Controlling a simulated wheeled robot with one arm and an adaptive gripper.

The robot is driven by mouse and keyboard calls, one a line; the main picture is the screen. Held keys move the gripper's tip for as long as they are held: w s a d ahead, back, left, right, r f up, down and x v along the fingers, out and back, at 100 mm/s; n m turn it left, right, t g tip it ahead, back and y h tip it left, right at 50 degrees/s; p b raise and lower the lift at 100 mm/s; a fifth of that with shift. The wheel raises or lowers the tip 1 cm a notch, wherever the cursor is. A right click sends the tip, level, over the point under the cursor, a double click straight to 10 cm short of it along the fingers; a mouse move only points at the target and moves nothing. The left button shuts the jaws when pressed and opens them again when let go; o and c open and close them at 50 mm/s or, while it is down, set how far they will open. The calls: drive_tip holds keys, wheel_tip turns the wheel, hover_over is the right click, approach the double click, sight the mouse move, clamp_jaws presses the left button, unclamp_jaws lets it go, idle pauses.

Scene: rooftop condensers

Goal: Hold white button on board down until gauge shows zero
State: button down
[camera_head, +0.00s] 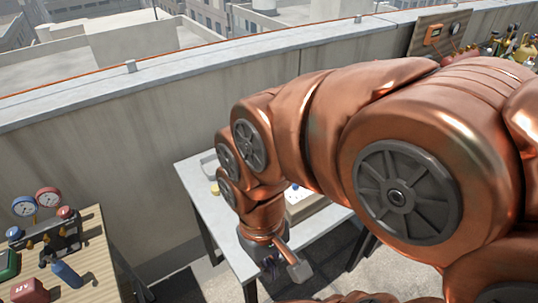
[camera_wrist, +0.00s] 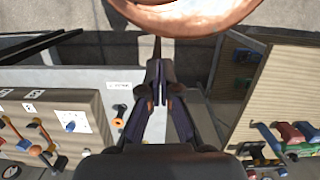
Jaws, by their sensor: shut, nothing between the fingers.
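A wooden board (camera_wrist: 95,110) with a white panel and a blue knob (camera_wrist: 70,125) is at the left of the wrist view. Part of a board (camera_head: 308,207) on the grey table shows behind my arm in the head view. I cannot make out a white button in either view. Two round gauges, blue (camera_head: 24,206) and red (camera_head: 48,197), stand at the left of the head view; their readings are too small to tell. My gripper (camera_wrist: 160,84) is shut and empty, to the right of the board in the wrist view. My arm hides much of the table in the head view.
The grey table (camera_head: 196,182) stands by the parapet wall. A wooden bench (camera_head: 95,250) with valves and a blue bottle (camera_head: 66,274) is at left. Another board with an orange device (camera_head: 432,34) and several bottles are at upper right. A gap separates bench and table.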

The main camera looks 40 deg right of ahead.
drive_tip(key=w+d+r+m+t+y+p, duration=0.1)
drive_tip(key=w+r+m+t+y+p, duration=0.2)
drive_tip(key=w, duration=0.9)
drive_tip(key=w+d+r+m+y+p, duration=0.1)
drive_tip(key=w+r+m+y+p, duration=0.3)
drive_tip(key=w, duration=0.7)
drive_tip(key=w+d+f+m+t, duration=0.2)
drive_tip(key=w+d+m, duration=0.1)
drive_tip(key=d, duration=0.5)
drive_tip(key=w+d+f+m+t+h, duration=0.1)
drive_tip(key=w+d+m, duration=0.3)
drive_tip(key=d, duration=0.4)
drive_tip(key=w+d+f+m+t+p, duration=0.1)
drive_tip(key=w+d+f+m+t, duration=0.2)
drive_tip(key=d+m, duration=0.2)
drive_tip(key=d, duration=0.3)
drive_tip(key=shift+w+d+f, duration=0.15)
drive_tip(key=shift+w+f, duration=0.1)
drive_tip(key=shift+f, duration=0.1)
drive_tip(key=shift+f+b, duration=1.8)
drive_tip(key=shift+f, duration=2.55)
